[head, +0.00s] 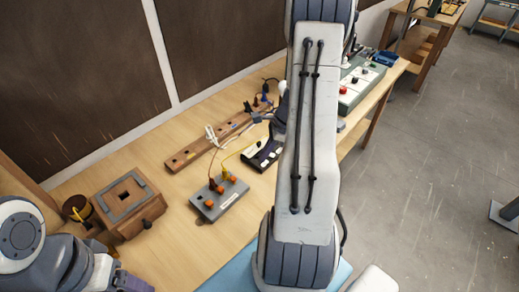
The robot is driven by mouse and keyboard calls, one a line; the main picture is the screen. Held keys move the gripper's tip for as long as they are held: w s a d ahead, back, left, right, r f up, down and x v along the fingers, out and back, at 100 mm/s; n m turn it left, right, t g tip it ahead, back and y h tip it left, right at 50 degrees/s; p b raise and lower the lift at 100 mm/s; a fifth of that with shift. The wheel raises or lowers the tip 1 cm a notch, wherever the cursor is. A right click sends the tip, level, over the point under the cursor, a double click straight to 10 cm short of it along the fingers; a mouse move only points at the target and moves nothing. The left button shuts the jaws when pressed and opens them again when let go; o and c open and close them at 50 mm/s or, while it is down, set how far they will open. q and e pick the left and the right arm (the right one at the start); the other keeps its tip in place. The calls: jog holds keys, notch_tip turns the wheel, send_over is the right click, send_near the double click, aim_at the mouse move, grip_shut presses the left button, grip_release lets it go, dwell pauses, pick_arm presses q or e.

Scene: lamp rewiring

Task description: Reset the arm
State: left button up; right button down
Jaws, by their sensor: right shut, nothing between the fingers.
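My right arm crosses the middle of the head view from bottom to top and hides much of the bench behind it. My right gripper (280,90) is mostly hidden behind this arm; only a small part shows at its left edge, shut and empty, near the far end of a wooden strip. Links of my left arm show at the lower left corner, but its gripper is out of view.
The wooden bench (180,250) holds a wooden strip (205,145), a grey box with orange knobs (220,198), a black device (262,155), a wooden block with a grey square frame (128,203) and a panel with a red button (357,85). Open floor (430,170) lies right.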

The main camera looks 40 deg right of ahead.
jog(key=w+a+r+n+g+b, duration=0.1)
jog(key=a+r+n+b, duration=0.15)
jog(key=a+n, duration=0.65)
jog(key=w+a+r+n+g+b, duration=0.1)
jog(key=a+r+n, duration=0.35)
jog(key=a, duration=0.85)
jog(key=s+a+r+n+h+b, duration=0.2)
jog(key=s+a+n, duration=1.2)
jog(key=s+n, duration=0.4)
jog(key=shift+a+n+g+b, duration=0.2)
jog(key=shift+n+g+b, duration=0.2)
jog(key=shift+n, duration=0.45)
